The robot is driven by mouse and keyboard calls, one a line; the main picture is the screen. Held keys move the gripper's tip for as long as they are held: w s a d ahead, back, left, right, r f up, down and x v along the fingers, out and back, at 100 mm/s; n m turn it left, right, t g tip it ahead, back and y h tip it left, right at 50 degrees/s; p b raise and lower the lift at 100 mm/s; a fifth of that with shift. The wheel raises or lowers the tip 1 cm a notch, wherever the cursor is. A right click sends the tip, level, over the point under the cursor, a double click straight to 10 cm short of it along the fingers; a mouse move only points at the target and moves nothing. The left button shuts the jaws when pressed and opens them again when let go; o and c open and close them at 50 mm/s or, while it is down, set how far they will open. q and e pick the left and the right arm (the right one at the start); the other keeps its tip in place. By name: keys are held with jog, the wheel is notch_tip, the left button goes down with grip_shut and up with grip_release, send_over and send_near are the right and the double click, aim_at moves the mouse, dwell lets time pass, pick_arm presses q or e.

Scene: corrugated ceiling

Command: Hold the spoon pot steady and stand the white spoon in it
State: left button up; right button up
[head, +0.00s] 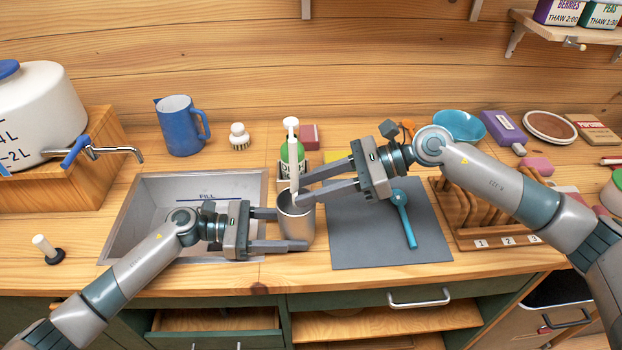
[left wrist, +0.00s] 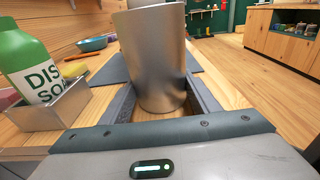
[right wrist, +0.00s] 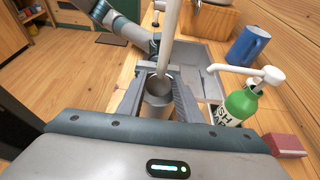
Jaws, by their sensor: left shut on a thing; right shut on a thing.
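The spoon pot (head: 296,226) is a grey metal cylinder at the sink's right edge.
A green soap bottle (head: 284,152) in a metal holder stands close behind the pot. The sink (head: 150,215) is to the left. A grey mat (head: 365,245) with a blue utensil (head: 403,210) and a numbered wooden rack (head: 465,225) are to the right.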

pick_arm(q)
jog(key=shift+s+d+r, duration=0.1)
jog(key=shift+s, duration=0.05)
pick_arm(e)
jog(key=shift+s+d+f, duration=0.1)
jog(key=shift+s+f, duration=0.1)
jog(key=shift+f, duration=1.75)
jog(key=o, duration=1)
jog(key=shift+w+d+r, duration=0.1)
jog(key=shift+d+r, duration=0.1)
jog(key=shift+d, duration=0.35)
pick_arm(q)
jog(key=shift+f, duration=0.25)
pick_arm(e)
jog(key=shift+o, duration=0.5)
jog(key=r+v, duration=0.1)
jog(key=v, duration=0.9)
pick_arm(q)
jog(key=shift+r, duration=0.1)
pick_arm(e)
jog(key=shift+w+d+r, duration=0.1)
jog(key=shift+d+r, duration=0.2)
jog(key=shift+r, duration=0.1)
